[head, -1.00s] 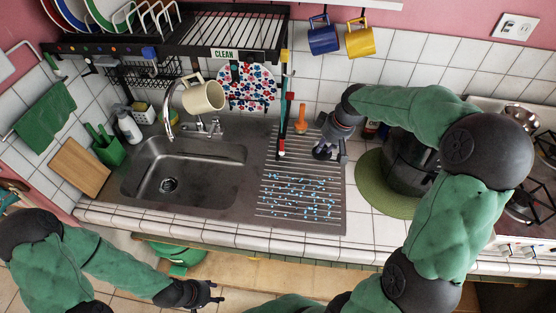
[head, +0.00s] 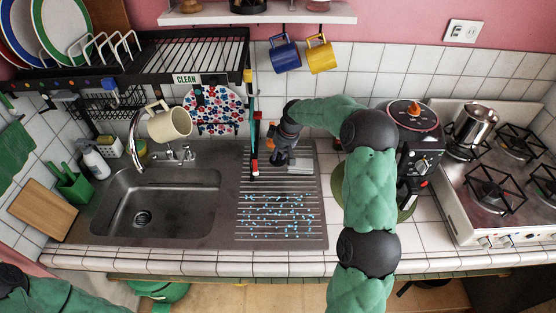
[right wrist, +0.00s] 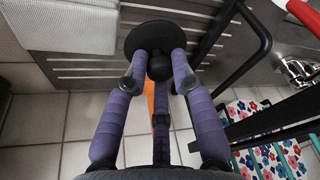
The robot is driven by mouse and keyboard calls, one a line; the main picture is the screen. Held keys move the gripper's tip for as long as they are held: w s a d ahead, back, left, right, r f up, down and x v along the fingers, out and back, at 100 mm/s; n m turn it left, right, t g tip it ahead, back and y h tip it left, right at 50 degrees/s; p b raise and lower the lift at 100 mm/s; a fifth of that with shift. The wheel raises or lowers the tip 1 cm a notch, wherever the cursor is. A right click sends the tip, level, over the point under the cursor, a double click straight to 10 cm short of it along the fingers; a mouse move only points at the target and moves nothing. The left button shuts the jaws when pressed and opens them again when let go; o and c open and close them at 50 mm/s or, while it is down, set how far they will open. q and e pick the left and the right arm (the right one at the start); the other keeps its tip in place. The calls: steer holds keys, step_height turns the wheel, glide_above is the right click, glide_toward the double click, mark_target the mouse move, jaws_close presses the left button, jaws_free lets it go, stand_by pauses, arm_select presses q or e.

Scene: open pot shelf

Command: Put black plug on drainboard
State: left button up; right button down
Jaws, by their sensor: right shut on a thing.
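My right gripper (head: 279,157) is over the back part of the drainboard (head: 312,215), the ribbed metal area right of the sink. In the right wrist view, the right gripper (right wrist: 157,72) is shut on the black plug (right wrist: 152,38), a round black disc with a knob between the purple fingers. The disc is beyond the fingertips, with drainboard ribs behind it. I cannot tell whether it touches the metal. In the head view the plug is not clearly visible behind the gripper. My left gripper is outside the head view; only part of that arm shows at lower left.
A light grey block (head: 300,166) lies on the drainboard right beside the gripper. The sink (head: 155,205) is further left, and a coffee maker (head: 412,125) stands right. The front drainboard holds only droplets.

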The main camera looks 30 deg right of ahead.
mark_target(280, 154)
steer(key=shift+w+f, duration=0.25)
steer(key=shift+f, duration=0.05)
steer(key=shift+s+b+x, duration=0.15)
steer(key=shift+b+x, duration=0.05)
steer(key=shift+x, duration=0.6)
steer(key=shift+s+b+x, duration=0.15)
steer(key=shift+x, duration=0.65)
steer(key=shift+d+f, duration=0.15)
steer(key=shift+d, duration=0.05)
steer(key=shift+f, duration=0.15)
steer(key=c, duration=1)
jaws_free()
steer(key=shift+r, duration=0.5)
steer(key=p+v, duration=0.1)
steer(key=v, duration=1)
steer(key=shift+s+r+p, duration=0.1)
steer(key=shift+s+p, duration=0.15)
steer(key=shift+p, duration=0.1)
